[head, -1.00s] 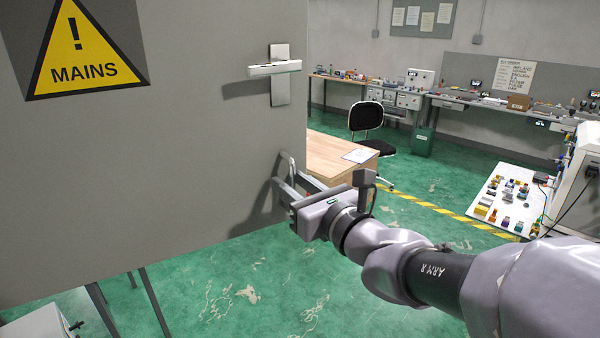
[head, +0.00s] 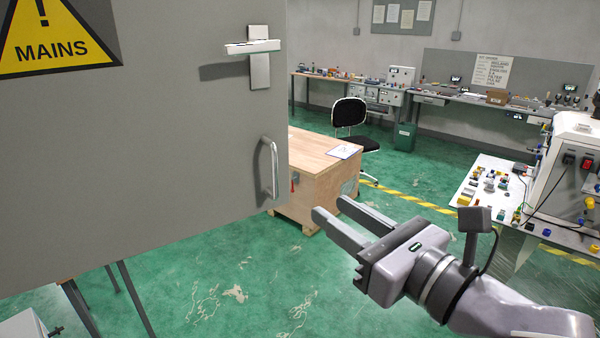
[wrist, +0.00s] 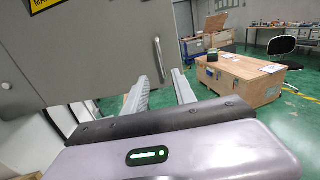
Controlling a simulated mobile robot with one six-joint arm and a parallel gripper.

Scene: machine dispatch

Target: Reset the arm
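My gripper (head: 328,210) is open and empty, to the right of the grey cabinet door and apart from it. Its two long fingers point up and left in the head view; in the wrist view the fingers (wrist: 158,82) reach forward with a gap between them. The grey door (head: 130,170) carries a yellow MAINS sign (head: 50,45), a latch handle (head: 258,55) and a metal pull handle (head: 268,168) near its right edge. The pull handle also shows in the wrist view (wrist: 159,60), beyond the fingertips.
A wooden crate (head: 318,185) with paper on top stands behind my gripper. A black chair (head: 350,125) is beyond it. At right a white table (head: 480,205) holds several small parts, beside a white machine (head: 570,165). Green floor is open below my gripper.

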